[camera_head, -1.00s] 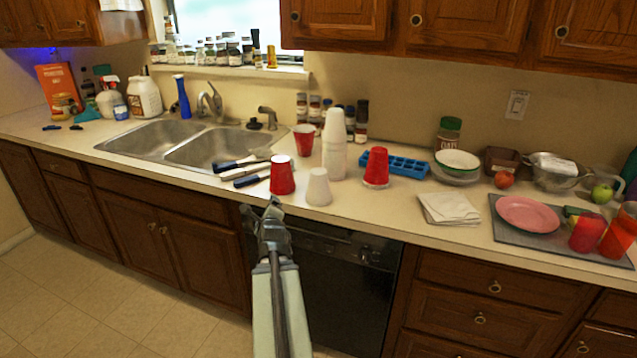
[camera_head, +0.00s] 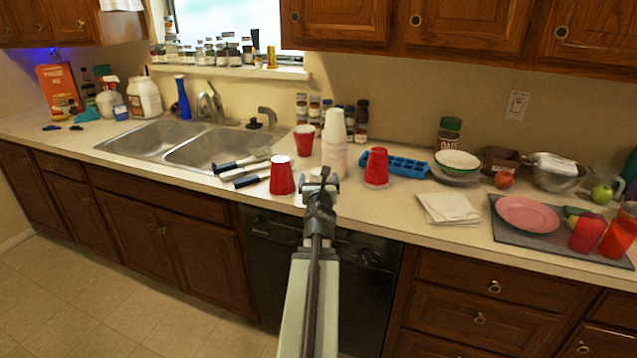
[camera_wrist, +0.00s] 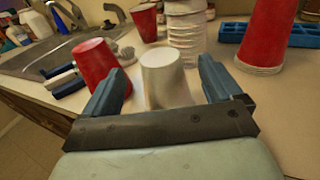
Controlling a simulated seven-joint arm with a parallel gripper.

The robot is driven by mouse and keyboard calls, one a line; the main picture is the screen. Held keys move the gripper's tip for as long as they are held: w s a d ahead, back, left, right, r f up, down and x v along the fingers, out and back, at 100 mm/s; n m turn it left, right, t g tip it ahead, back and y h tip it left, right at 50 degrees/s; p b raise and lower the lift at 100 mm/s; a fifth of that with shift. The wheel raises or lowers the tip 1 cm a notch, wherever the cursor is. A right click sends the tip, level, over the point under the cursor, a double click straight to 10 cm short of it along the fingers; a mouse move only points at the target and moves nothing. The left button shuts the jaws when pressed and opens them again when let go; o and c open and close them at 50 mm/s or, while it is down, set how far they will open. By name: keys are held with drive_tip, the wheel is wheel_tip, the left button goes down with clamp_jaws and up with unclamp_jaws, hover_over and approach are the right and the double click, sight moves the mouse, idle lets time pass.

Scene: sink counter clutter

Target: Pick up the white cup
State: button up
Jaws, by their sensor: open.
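The white cup (camera_wrist: 163,78) stands upside down near the counter's front edge. In the wrist view it shows between and just beyond the two blue fingers of my gripper (camera_wrist: 160,92), which is open and empty. In the head view my gripper (camera_head: 320,184) reaches over the counter edge and hides most of this cup; a bit of its white top (camera_head: 316,172) shows. A tall stack of white cups (camera_head: 334,145) stands right behind it, also in the wrist view (camera_wrist: 186,35).
A red cup (camera_head: 282,176) stands close on the left and another red cup (camera_head: 377,167) on the right. A third red cup (camera_head: 304,140) is behind. Dark-handled utensils (camera_head: 245,172) lie by the sink. A blue tray (camera_head: 408,167) and napkins (camera_head: 448,208) are to the right.

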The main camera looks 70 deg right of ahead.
sight(318, 169)
drive_tip(key=x, duration=0.7)
drive_tip(key=shift+w+d, duration=0.1)
drive_tip(key=shift+d, duration=0.05)
drive_tip(key=shift+c, duration=0.3)
drive_tip(key=c, duration=1)
